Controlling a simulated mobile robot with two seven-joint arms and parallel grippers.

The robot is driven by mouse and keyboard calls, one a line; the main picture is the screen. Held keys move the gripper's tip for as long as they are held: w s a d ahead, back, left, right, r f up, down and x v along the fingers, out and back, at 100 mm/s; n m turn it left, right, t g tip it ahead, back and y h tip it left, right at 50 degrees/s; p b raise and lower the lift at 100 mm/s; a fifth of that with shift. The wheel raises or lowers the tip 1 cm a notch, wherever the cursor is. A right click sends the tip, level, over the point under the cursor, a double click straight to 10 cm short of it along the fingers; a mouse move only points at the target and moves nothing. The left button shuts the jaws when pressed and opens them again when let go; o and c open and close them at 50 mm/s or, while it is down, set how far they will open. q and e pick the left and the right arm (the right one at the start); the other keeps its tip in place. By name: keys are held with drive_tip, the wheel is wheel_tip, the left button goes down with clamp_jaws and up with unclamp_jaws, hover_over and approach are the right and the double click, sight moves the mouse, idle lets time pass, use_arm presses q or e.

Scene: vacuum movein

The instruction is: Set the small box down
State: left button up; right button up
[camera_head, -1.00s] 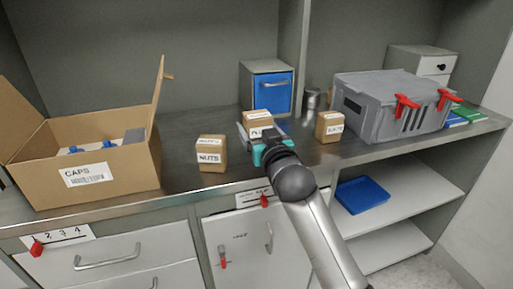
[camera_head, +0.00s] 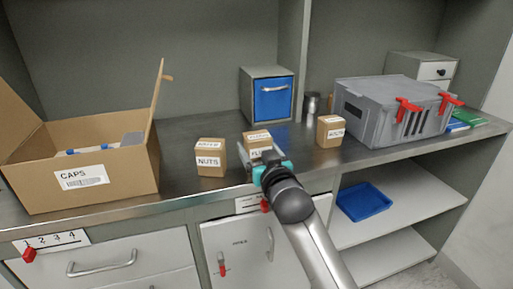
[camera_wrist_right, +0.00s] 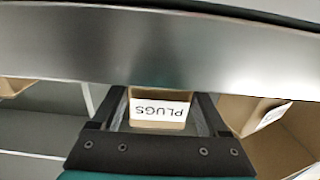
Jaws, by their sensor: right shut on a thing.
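My right gripper (camera_head: 260,155) is shut on a small cardboard box (camera_head: 257,139), which sits between its fingers over the counter. In the right wrist view the box (camera_wrist_right: 158,95) shows a white label reading PLUGS between the two dark fingers (camera_wrist_right: 160,115). I cannot tell whether its underside touches the counter (camera_head: 185,188). The box stands between a NUTS box (camera_head: 210,171) on the left and another small labelled box (camera_head: 330,140) on the right, apart from both. My left gripper is not in view.
An open CAPS carton (camera_head: 125,180) stands at the left. A blue-fronted drawer unit (camera_head: 272,98) is behind, and a grey case with red latches (camera_head: 375,115) is at the right. Bare counter lies around the held box. A blue tray (camera_head: 363,201) is on the shelf below.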

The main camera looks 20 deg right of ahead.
drive_tip(key=o, duration=1.5)
drive_tip(key=shift+f, duration=0.1)
